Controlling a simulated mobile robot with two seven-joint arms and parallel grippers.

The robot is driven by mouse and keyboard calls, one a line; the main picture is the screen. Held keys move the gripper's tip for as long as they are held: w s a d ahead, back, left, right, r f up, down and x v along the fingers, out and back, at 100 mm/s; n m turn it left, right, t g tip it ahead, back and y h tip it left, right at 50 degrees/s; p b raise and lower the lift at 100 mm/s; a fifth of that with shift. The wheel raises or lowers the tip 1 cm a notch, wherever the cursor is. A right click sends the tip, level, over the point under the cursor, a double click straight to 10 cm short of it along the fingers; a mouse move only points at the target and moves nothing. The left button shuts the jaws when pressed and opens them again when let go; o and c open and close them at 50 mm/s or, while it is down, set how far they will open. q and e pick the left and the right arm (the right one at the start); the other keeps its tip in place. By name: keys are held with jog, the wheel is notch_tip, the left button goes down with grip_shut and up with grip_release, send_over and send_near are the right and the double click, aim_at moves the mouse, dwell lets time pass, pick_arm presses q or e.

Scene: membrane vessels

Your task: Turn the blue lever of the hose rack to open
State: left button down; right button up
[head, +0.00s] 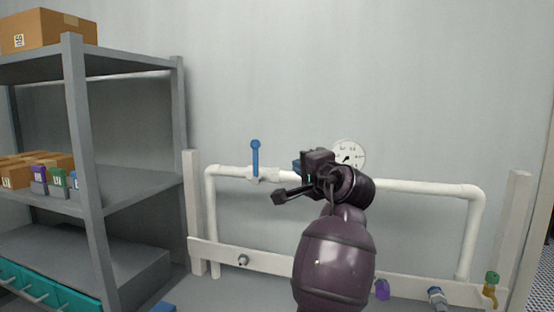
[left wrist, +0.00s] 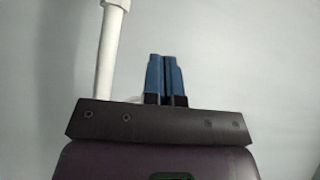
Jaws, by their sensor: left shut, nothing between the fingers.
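The blue lever (head: 255,157) stands upright on a white valve body on the horizontal white pipe (head: 228,171) of the hose rack, square to the pipe. My left gripper (head: 298,166) is to the right of the lever, apart from it, in front of the pipe. Its blue fingers also show in the left wrist view (left wrist: 164,76), side by side and shut with nothing between them. A length of white pipe (left wrist: 108,50) stands left of them there; the lever does not show in that view. My arm hides part of the pipe and rack. My right gripper is not in view.
A round gauge (head: 350,154) sits on the pipe just behind my wrist. A lower white rail (head: 270,262) carries several coloured fittings. A grey shelf (head: 130,190) with boxes stands at the left. The wall above the pipe is clear.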

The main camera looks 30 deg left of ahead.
pick_arm(q)
jog(key=p, duration=0.1)
send_near(256, 162)
jog(key=shift+w+a+r, duration=0.8)
jog(key=shift+w+a, duration=1.85)
jog(key=shift+m+g, duration=0.4)
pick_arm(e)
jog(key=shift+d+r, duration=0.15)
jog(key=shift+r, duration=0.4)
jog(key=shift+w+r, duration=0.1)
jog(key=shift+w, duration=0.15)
